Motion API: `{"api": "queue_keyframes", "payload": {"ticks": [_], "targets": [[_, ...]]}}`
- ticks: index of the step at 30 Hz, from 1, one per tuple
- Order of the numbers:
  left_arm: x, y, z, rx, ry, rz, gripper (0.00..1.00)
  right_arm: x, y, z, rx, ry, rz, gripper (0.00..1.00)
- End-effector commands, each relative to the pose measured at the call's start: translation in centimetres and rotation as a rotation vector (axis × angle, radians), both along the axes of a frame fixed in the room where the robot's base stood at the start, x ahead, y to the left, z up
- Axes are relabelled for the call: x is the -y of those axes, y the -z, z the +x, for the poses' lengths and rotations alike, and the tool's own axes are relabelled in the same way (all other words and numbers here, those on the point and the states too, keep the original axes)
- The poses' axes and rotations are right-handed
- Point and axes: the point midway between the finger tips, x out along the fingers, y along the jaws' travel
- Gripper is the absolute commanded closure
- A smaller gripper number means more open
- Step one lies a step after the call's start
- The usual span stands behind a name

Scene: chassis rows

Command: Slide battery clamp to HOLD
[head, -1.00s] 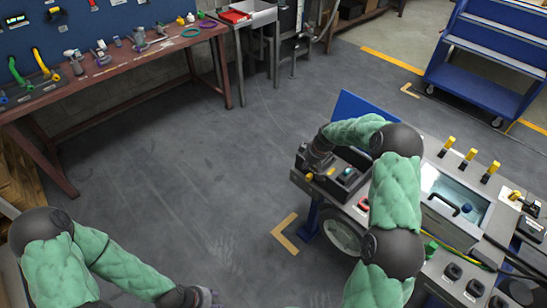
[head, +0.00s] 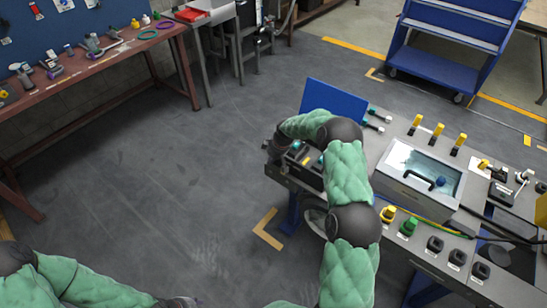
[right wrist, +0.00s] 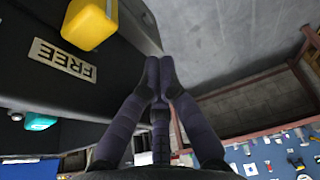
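A dark clamp unit (head: 307,178) sits at the left end of the workbench in the head view. In the right wrist view, a yellow block (right wrist: 90,22), possibly the clamp's grip, stands on its dark surface beside a plate reading FREE (right wrist: 63,58), seen upside down. My right gripper (right wrist: 159,66) has its fingertips together, with nothing visible between them. They are near the unit's edge, apart from the yellow block in the picture. In the head view, the right gripper (head: 275,150) is at the unit's left end, partly hidden by my arm. My left gripper (head: 187,302) is at the bottom edge, cut off.
A lidded box with a clear window (head: 420,180) and yellow-topped posts (head: 438,130) stand on the bench. A blue panel (head: 333,101) rises behind the clamp unit. A blue cart (head: 440,66) is at the back right. Floor left of the bench is clear.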

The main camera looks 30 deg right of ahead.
Motion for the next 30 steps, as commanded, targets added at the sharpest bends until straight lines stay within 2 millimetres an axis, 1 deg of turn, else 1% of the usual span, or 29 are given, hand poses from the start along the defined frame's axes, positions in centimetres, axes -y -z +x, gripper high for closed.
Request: {"api": "queue_keyframes", "payload": {"ticks": [1, 6, 10, 13, 23, 26, 30], "targets": [[0.0, 0.4, 0.0, 0.0, 0.0, 0.0, 0.6, 0.2, 0.3, -0.2, 0.002, 0.002, -0.001, 1.0], [0.0, 0.9, 0.0, 0.0, 0.0, 0.0, 0.6, 1.0, 0.2, -2.2, 0.0, 0.001, -0.001, 1.0], [0.0, 1.2, 0.0, 0.0, 0.0, 0.0, 0.6, 1.4, 0.2, -3.3, 0.0, 0.001, -0.001, 1.0], [0.0, 1.3, 0.0, 0.0, 0.0, 0.0, 0.6, 1.6, 0.1, -3.6, 0.001, 0.0, 0.0, 1.0], [0.0, 1.2, 0.0, 0.0, 0.0, 0.0, 0.6, 1.6, 0.1, -3.9, 0.0, 0.001, 0.0, 1.0], [0.0, 1.0, 0.0, 0.0, 0.0, 0.0, 0.6, 2.1, 0.0, -4.9, -0.002, 0.003, 0.001, 1.0], [0.0, 0.8, 0.0, 0.0, 0.0, 0.0, 0.6, 3.0, 0.0, -7.2, -0.002, 0.003, 0.0, 1.0]]}}
